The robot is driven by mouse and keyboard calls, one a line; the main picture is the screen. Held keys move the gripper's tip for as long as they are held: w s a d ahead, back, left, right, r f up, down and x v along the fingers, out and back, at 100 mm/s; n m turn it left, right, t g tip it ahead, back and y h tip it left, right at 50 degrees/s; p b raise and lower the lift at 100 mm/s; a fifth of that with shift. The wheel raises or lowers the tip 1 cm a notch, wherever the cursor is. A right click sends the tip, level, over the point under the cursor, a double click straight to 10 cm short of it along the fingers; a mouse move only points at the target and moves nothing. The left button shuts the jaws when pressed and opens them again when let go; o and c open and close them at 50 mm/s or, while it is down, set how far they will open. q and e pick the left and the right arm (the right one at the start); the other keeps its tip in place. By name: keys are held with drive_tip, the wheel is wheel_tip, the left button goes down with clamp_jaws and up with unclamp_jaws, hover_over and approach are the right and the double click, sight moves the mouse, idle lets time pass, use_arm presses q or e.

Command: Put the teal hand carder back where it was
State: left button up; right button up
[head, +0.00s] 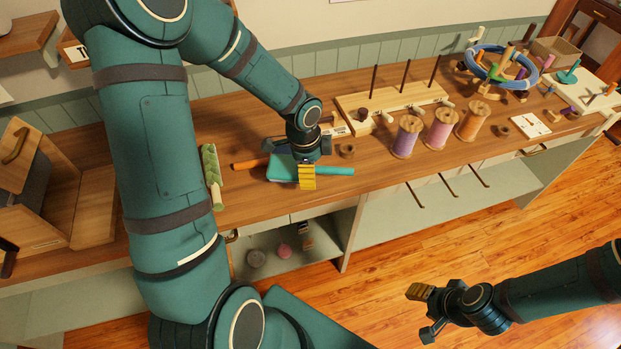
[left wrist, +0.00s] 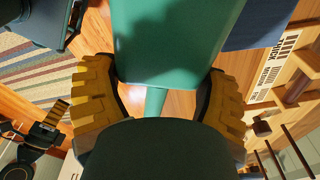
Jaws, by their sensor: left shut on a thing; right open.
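The teal hand carder (head: 282,172) is at the workbench's front part in the head view, its handle pointing right. My left gripper (head: 306,172) comes down over it and is shut on it. In the left wrist view the carder's flat teal board (left wrist: 175,40) and narrower handle (left wrist: 155,101) lie between the yellow fingers. The gripper hides part of the carder, and I cannot tell whether it touches the bench. My right gripper (head: 422,313) is open and empty, out over the floor at the lower right.
An orange handle (head: 249,164) shows just left of the carder. A green-topped tool (head: 212,176) lies further left. Several thread spools, including a purple one (head: 405,137), stand to the right beside a pegged wooden rack (head: 395,98). The bench (head: 385,178) is bare in front of the spools.

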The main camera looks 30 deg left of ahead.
use_arm(q)
wheel_tip(320, 180, down, 4)
drive_tip(key=shift+r+b, duration=0.2)
drive_tip(key=shift+b, duration=0.35)
drive_tip(key=shift+r, duration=0.1)
drive_tip(key=shift+f, duration=0.4)
drive_tip(key=o, duration=1)
drive_tip(key=shift+o, duration=0.2)
